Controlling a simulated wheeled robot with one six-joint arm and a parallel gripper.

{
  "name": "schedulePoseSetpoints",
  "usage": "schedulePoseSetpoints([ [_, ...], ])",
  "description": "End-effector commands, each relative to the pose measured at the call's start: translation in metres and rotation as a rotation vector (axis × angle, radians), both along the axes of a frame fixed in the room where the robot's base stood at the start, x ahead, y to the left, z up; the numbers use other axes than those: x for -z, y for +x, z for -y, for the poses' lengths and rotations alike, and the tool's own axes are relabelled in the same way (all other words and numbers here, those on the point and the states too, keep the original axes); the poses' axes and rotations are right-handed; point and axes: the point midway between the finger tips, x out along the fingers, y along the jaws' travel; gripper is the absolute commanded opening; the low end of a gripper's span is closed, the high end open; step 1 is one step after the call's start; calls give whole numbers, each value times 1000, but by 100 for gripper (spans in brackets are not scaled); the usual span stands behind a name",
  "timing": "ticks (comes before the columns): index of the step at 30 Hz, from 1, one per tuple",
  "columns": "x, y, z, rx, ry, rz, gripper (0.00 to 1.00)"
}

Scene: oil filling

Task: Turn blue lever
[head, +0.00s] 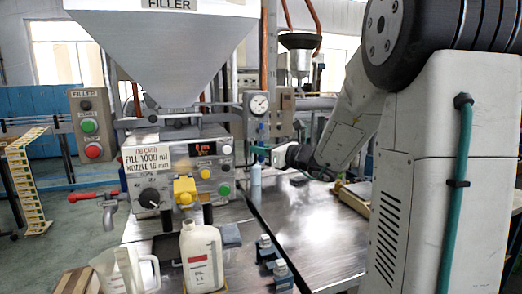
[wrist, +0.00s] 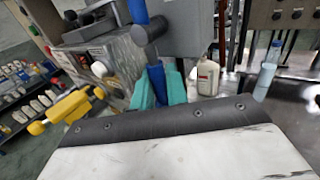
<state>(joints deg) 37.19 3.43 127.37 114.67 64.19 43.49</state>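The blue lever (wrist: 138,12) shows in the wrist view as a blue bar, partly hidden behind a dark grey cylinder. Its lower part lies between the two teal fingertips of my gripper (wrist: 158,86). No gap shows between the fingers and the bar, and the gripper looks shut on it. In the head view my gripper (head: 262,151) is small, to the right of the filling machine's panel (head: 178,170) and below the round gauge. The lever is hard to make out there.
A white oil bottle (head: 201,256) and a clear jug (head: 126,268) stand in front of the machine. A red-handled valve (head: 82,196) juts out left. A pale blue bottle (head: 256,174) stands below my gripper. The metal table (head: 300,230) to the right is mostly clear.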

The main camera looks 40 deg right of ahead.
Motion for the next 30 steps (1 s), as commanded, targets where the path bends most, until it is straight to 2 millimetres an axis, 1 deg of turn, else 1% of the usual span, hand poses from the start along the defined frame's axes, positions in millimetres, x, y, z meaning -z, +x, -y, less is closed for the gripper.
schedulePoseSetpoints([
  [5,-1,-1,2,0,-32,-7,0],
  [9,-3,-3,10,1,-170,-45,0],
  [12,-2,-4,13,0,-238,-67,0],
  [21,-2,-4,14,0,-256,-73,0],
  [22,-2,-4,14,0,-256,-73,23],
  [23,-2,-4,14,0,-256,-73,32],
  [24,-2,-4,14,0,-255,-73,35],
  [30,-2,-4,13,0,-255,-73,35],
])
